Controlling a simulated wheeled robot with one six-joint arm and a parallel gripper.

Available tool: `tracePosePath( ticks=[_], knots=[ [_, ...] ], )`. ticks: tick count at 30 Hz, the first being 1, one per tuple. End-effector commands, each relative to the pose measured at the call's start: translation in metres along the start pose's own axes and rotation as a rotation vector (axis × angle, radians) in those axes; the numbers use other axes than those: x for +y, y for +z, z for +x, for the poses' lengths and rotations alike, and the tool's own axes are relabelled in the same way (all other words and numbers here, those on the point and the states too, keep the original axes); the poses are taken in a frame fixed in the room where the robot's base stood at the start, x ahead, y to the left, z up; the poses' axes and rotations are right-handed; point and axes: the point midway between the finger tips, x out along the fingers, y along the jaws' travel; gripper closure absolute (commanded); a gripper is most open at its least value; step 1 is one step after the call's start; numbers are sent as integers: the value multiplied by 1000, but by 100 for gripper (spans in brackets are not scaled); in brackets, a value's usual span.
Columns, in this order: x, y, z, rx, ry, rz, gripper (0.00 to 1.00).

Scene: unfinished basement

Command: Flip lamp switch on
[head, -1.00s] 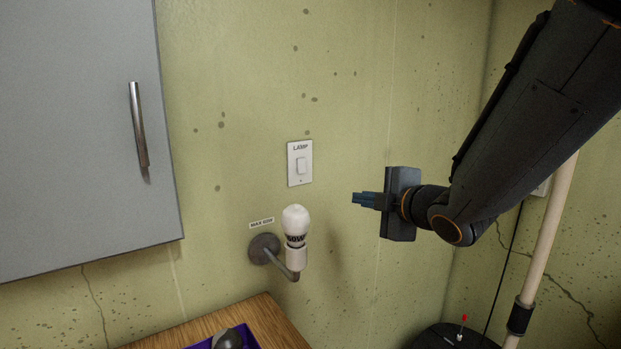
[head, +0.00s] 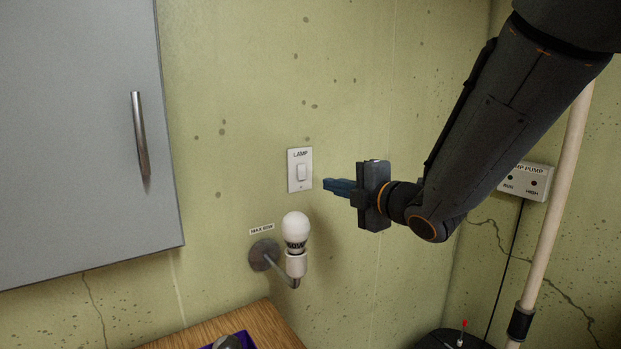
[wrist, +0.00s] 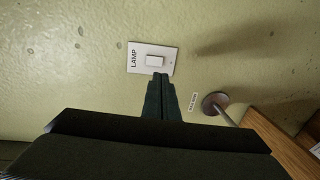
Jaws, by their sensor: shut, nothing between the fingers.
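The lamp switch (head: 301,172) is a white rocker on a white wall plate marked LAMP (head: 299,185). The switch also shows in the wrist view (wrist: 155,60), just beyond my fingertips. My gripper (head: 326,184) is shut and empty, its blue fingers pointing left at the plate from its right side. In the head view a small gap shows between the fingertips and the plate's edge. In the wrist view the fingertips (wrist: 159,75) overlap the lower part of the plate; I cannot tell whether they touch it. The lamp bulb (head: 296,228) looks white, below the plate.
The bulb's wall bracket (head: 264,254) sticks out below the switch beside a MAX 60W label (head: 262,229). A grey cabinet (head: 80,130) hangs at the left. A wooden top (head: 270,324) is below. A pump box (head: 524,182) and a pale pipe (head: 548,220) are at the right.

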Motion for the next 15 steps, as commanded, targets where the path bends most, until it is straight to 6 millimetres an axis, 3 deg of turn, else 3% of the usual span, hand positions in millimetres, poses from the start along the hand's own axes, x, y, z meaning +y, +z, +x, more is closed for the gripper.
tracePosePath(
  ticks=[9, 15],
  knots=[
    [1, -1, 54, 2, -2, 1, 100],
    [1, -1, 80, 1, -1, 2, 100]
  ],
)
